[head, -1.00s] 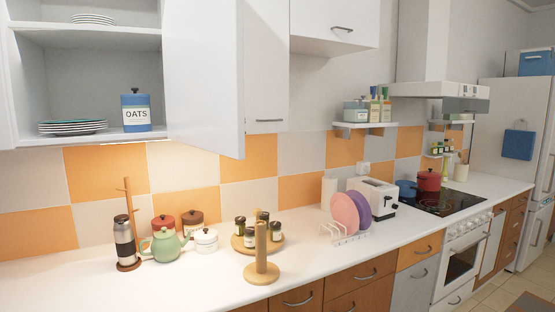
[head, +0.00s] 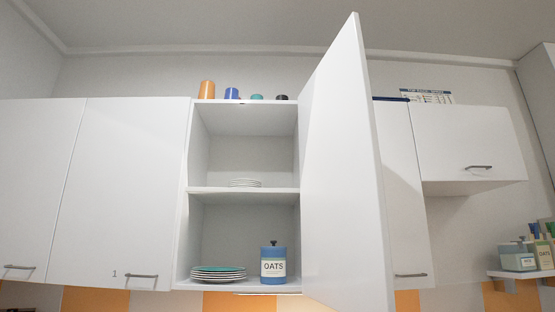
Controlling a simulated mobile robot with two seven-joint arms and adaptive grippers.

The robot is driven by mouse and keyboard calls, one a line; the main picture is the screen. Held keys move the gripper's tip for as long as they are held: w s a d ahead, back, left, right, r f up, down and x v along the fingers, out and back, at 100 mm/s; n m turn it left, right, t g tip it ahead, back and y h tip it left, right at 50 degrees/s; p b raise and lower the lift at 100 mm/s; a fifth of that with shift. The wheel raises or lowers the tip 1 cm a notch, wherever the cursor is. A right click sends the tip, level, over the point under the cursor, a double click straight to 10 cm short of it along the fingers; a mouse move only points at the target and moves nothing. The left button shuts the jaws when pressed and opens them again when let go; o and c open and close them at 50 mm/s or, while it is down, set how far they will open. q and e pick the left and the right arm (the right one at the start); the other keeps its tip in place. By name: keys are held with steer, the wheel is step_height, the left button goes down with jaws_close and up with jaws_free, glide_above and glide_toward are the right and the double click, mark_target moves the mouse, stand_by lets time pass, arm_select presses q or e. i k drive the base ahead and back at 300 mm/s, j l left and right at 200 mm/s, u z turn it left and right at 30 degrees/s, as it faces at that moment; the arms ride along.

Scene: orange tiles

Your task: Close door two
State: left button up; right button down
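A white cabinet door (head: 340,170) in the upper row stands wide open, hinged at the right side of an open wall cabinet (head: 245,140) and swung out toward me. No number shows on the face of it that I see. The closed door to the left of the opening carries a small "1" (head: 114,273) beside its handle (head: 142,276). Inside the open cabinet are a blue oats canister (head: 273,264) and stacked plates (head: 218,273) on the lower level, and white plates (head: 245,182) on the shelf above. Neither gripper is in view.
Closed white doors stand to the left (head: 40,185) and right (head: 470,145) of the opening. Several cups, including an orange one (head: 207,89), sit on top of the cabinets. A small shelf (head: 515,275) with containers is at the far right.

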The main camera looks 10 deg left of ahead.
mark_target(347, 265)
steer(key=i+l+u, duration=0.1)
steer(key=l+u, duration=0.25)
steer(key=i+l+u, duration=0.1)
steer(key=u, duration=0.2)
steer(key=l+u, duration=0.7)
steer(key=l, duration=1.6)
